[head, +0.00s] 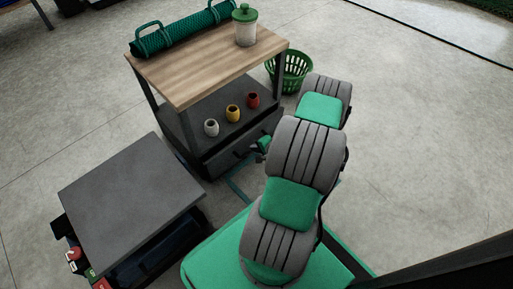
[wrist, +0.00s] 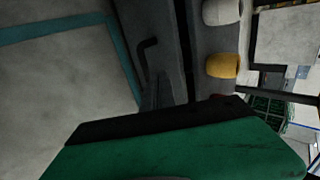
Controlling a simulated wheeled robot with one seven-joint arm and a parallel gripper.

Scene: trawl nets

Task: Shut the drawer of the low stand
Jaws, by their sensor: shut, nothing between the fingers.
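The low stand (head: 190,85) has a wooden top, dark posts and a dark lower shelf. Its drawer (head: 225,160) is under that shelf, with a dark front facing my arm. In the wrist view, the grey drawer front (wrist: 160,25) stands sideways with a black bar handle (wrist: 147,55). A dark gap runs between the front and the shelf edge; how far the drawer stands out is hard to tell. My gripper (head: 263,145) is shut and empty close to the drawer's right end, partly hidden by my arm. Contact cannot be made out.
White, yellow (head: 233,113) and red cups stand on the shelf. A green-lidded jar (head: 245,25) and a rolled green net (head: 185,30) are on top. A green basket (head: 290,70) stands behind right. A grey-topped table (head: 130,200) is at left. Floor at right is clear.

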